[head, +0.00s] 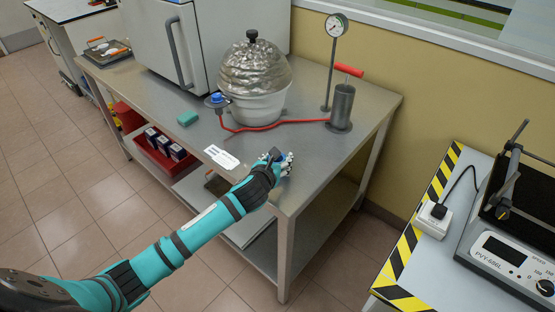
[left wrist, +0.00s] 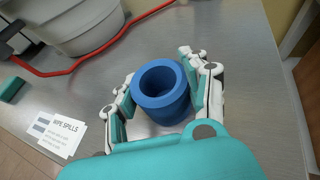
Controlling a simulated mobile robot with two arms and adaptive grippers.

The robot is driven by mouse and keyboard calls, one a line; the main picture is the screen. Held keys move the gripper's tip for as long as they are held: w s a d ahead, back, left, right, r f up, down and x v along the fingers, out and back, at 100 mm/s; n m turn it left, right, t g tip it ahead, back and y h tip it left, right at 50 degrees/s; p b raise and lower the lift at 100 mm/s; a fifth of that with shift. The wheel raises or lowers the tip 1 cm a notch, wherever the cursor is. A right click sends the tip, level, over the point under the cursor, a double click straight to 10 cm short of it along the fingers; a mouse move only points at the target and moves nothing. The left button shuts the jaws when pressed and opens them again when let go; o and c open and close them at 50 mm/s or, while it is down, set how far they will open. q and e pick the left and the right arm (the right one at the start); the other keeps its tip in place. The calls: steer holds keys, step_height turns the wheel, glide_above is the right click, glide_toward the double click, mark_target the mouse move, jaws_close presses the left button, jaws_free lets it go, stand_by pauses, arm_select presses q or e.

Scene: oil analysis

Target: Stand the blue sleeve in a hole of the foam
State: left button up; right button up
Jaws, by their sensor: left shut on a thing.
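The blue sleeve (left wrist: 161,82) is a short, thick-walled ring with an open bore. In the left wrist view it sits between the two fingers of my left gripper (head: 282,160), which is shut on it. Its open end faces the wrist camera. In the head view the sleeve is mostly hidden by the hand, over the front right part of the metal table (head: 330,165). I cannot tell whether its bottom touches the tabletop. I see no foam with holes in either view. My right gripper is not in view.
A foil-covered white pot (head: 262,105) stands behind the hand, with a red hose (head: 270,126) running to a pump (head: 342,106) with a gauge. A teal block (head: 187,118) and a "wipe spills" card (head: 221,157) lie left. A striped-edge bench (head: 405,270) stands right.

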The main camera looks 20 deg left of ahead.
arm_select(q)
steer(key=o, duration=0.8)
steer(key=shift+c, duration=0.2)
